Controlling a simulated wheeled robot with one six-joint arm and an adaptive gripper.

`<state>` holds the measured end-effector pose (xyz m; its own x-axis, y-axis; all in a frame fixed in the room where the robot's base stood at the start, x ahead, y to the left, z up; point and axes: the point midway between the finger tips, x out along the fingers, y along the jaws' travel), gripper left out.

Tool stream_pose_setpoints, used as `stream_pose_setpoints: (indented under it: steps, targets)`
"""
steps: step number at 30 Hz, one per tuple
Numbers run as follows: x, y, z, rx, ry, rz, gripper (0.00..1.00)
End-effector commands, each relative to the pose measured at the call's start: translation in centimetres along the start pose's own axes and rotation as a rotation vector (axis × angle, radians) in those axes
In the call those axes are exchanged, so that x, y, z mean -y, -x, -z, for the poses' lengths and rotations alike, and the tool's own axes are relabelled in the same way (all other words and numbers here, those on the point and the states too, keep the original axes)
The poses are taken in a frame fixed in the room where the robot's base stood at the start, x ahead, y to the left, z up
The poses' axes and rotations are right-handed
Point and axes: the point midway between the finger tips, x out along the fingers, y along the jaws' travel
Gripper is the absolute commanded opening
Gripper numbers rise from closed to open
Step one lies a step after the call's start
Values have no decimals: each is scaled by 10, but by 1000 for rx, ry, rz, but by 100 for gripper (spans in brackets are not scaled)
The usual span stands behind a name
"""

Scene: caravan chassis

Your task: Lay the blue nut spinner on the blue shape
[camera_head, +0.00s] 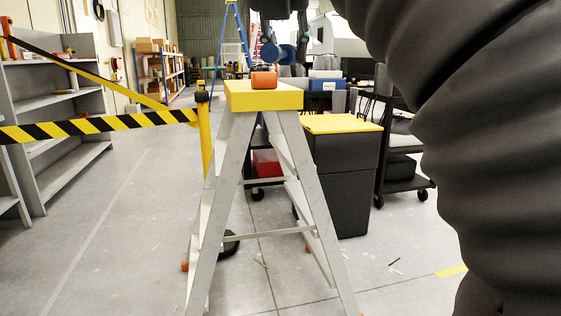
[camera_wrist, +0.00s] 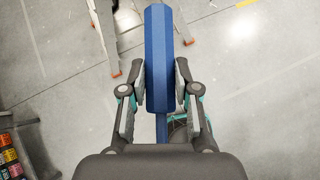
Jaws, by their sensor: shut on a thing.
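The blue nut spinner (camera_wrist: 158,50) is a long blue faceted handle with a thinner blue shaft below it. In the wrist view it stands upright in the picture between the two fingers of my gripper (camera_wrist: 161,88), which are shut on it. The floor shows far below it. In the head view my gripper (camera_head: 287,50) hangs at the top centre, beyond the yellow-topped stepladder. A blue patch of the spinner (camera_head: 270,53) shows there. I cannot make out the blue shape in either view.
A stepladder (camera_head: 262,97) with an orange object (camera_head: 263,80) on top stands in front. Behind it are a dark cabinet with a yellow top (camera_head: 345,123) and a black cart (camera_head: 400,183). Barrier tape (camera_head: 100,126) and grey shelves (camera_head: 60,110) are at left. Open floor lies between.

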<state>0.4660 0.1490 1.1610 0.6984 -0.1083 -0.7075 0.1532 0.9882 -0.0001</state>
Motion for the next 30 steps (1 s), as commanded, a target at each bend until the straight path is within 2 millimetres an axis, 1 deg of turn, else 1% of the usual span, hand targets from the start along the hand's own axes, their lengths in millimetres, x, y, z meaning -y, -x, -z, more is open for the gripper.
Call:
stream_pose_setpoints:
  steps: [1, 5, 8, 14, 15, 17, 18, 20, 21, 23, 24, 26, 27, 29, 30]
  targets:
    - [3, -8, 3, -1, 1, 2, 0]
    - [6, -27, 11, -1, 6, -3, 0]
    - [11, -51, 20, -3, 11, -6, 0]
    - [21, -108, 41, -3, 20, -16, 0]
    - [24, -122, 46, -3, 23, -18, 0]
    - [28, -143, 54, -4, 25, -22, 0]
    - [31, -159, 60, -4, 28, -24, 0]
    - [35, -184, 69, -6, 33, -27, 0]
    - [39, -202, 76, -6, 36, -31, 0]
    - [44, -231, 87, -8, 40, -35, 0]
    - [48, -251, 95, -8, 44, -38, 0]
    - [54, -282, 106, -9, 49, -44, 0]
    - [58, -302, 114, -10, 52, -48, 0]
    - [64, -334, 126, -10, 59, -53, 0]
    - [67, -355, 134, -12, 62, -56, 0]
